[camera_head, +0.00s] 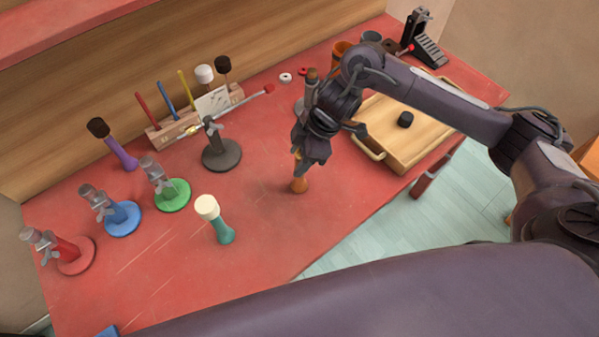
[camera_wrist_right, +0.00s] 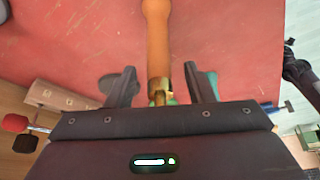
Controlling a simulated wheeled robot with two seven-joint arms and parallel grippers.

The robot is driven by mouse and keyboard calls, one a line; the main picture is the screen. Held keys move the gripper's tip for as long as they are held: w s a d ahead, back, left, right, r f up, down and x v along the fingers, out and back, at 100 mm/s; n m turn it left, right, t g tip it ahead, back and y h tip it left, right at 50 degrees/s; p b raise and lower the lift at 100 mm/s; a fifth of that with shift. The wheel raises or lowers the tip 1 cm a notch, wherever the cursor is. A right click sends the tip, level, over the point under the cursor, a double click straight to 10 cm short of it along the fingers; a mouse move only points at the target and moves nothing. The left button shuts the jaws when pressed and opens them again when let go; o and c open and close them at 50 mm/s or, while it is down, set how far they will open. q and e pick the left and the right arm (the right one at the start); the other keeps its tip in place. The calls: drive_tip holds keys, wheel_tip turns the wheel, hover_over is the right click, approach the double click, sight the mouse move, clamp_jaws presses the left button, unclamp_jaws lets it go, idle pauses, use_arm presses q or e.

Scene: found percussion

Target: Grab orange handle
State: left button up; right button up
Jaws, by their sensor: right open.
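The orange handle (camera_head: 299,184) stands on the red table below my right gripper (camera_head: 306,160) in the head view. In the right wrist view the orange handle (camera_wrist_right: 158,42) runs down from the top edge, and its brass collar (camera_wrist_right: 160,86) lies between the two dark fingers of my right gripper (camera_wrist_right: 158,84). The fingers are apart, with a gap visible on each side of the handle. In the head view the fingers partly hide the handle's upper end.
A green handle with a cream head (camera_head: 216,220) stands to the left. Red, blue and green stands (camera_head: 172,195) line the left side, with a dark round stand (camera_head: 222,154) behind. A wooden tray (camera_head: 390,150) lies right. The table's front edge is close.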

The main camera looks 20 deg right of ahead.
drive_tip(key=shift+a+f, duration=0.15)
drive_tip(key=shift+f, duration=0.3)
use_arm(q)
drive_tip(key=shift+w+r, duration=0.15)
drive_tip(key=shift+w, duration=0.4)
use_arm(e)
drive_tip(key=shift+a+f, duration=0.1)
drive_tip(key=shift+f, duration=0.05)
clamp_jaws()
use_arm(q)
drive_tip(key=shift+s, duration=0.15)
use_arm(e)
drive_tip(key=shift+w, duration=0.1)
